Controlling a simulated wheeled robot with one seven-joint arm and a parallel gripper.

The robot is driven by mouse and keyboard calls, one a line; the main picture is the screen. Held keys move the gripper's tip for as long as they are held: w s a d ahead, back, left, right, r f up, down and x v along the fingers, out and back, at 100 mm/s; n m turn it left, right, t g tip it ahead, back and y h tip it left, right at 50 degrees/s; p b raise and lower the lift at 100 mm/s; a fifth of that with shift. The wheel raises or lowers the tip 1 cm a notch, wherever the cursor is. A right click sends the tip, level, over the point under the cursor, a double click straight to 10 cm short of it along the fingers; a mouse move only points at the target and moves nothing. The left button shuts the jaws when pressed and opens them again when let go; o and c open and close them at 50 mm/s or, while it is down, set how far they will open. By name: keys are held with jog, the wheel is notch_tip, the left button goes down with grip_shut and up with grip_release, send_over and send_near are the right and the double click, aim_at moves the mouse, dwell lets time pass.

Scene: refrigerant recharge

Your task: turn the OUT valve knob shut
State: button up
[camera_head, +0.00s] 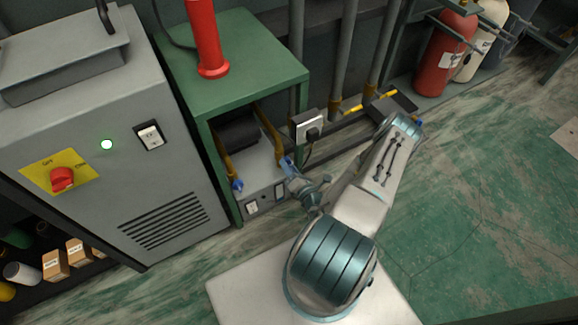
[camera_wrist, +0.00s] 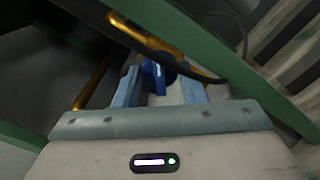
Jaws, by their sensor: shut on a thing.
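A grey unit (camera_head: 262,176) sits low inside the green stand, with two brass pipes running to it. One blue knob (camera_head: 237,184) is on the left pipe, clear of my gripper. My gripper (camera_head: 287,165) is at the end of the right pipe (camera_head: 268,132). In the wrist view, a blue valve knob (camera_wrist: 154,74) lies between the two pale blue fingers, and my gripper (camera_wrist: 160,88) is shut on it. The fingers hide most of this knob in the head view. No IN or OUT lettering can be read, and the knob's exact angle is hard to tell.
The green stand (camera_head: 240,50) carries a red cylinder (camera_head: 206,40). A dark hose (camera_wrist: 185,69) crosses close to the fingers. A socket box with a black plug (camera_head: 311,130) is just right of the gripper. A grey cabinet (camera_head: 120,110) stands left. Floor is open at right.

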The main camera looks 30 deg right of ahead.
dwell(0.3)
jog(key=o, duration=1)
